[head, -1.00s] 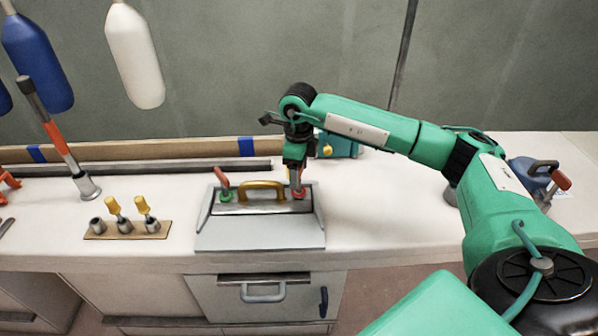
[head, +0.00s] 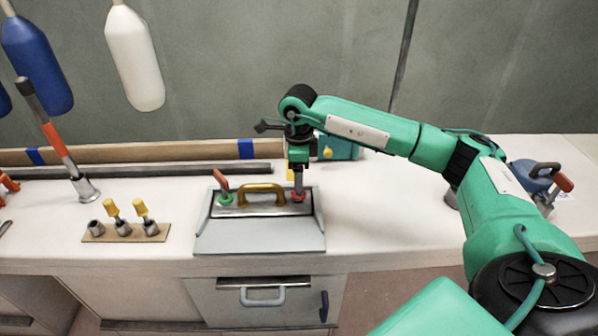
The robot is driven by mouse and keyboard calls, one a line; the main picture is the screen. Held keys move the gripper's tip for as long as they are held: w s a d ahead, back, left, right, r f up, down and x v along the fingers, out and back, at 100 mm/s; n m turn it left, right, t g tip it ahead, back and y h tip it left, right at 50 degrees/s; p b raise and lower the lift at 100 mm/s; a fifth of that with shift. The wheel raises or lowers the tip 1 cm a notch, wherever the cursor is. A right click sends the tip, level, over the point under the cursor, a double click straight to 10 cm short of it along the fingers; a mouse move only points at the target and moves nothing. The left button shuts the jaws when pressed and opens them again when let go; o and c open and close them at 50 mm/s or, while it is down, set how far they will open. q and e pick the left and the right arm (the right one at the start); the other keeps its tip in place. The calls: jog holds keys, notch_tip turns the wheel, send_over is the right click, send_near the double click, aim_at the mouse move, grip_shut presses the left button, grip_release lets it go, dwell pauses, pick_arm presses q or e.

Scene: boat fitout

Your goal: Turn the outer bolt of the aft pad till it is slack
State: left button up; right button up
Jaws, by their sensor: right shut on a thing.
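The pad is a grey block (head: 260,237) with a sloping front and a brass handle (head: 262,188) on top. A bolt with a red lever (head: 220,180) and a green ring (head: 226,198) stands at its left end. A second bolt with a red ring (head: 299,197) stands at its right end. My right gripper (head: 298,180) points straight down, shut on this right bolt, and hides most of its top. A small yellow patch shows beside the fingers; I cannot tell what it is. My left gripper is not in view.
A rack (head: 127,237) with several sockets, some yellow-topped, stands left of the pad. An orange-handled tool (head: 62,148) stands further left. A teal box (head: 340,148) sits behind my gripper.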

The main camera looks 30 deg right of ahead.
jog(key=o, duration=1)
jog(key=shift+a+f, duration=0.15)
jog(key=shift+f, duration=0.05)
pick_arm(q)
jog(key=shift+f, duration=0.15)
pick_arm(e)
jog(key=shift+r, duration=0.1)
jog(key=shift+r, duration=0.55)
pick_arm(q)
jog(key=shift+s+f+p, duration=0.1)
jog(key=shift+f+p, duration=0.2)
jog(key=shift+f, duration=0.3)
pick_arm(e)
notch_tip(320, 180, up, 13)
jog(key=shift+f, duration=0.15)
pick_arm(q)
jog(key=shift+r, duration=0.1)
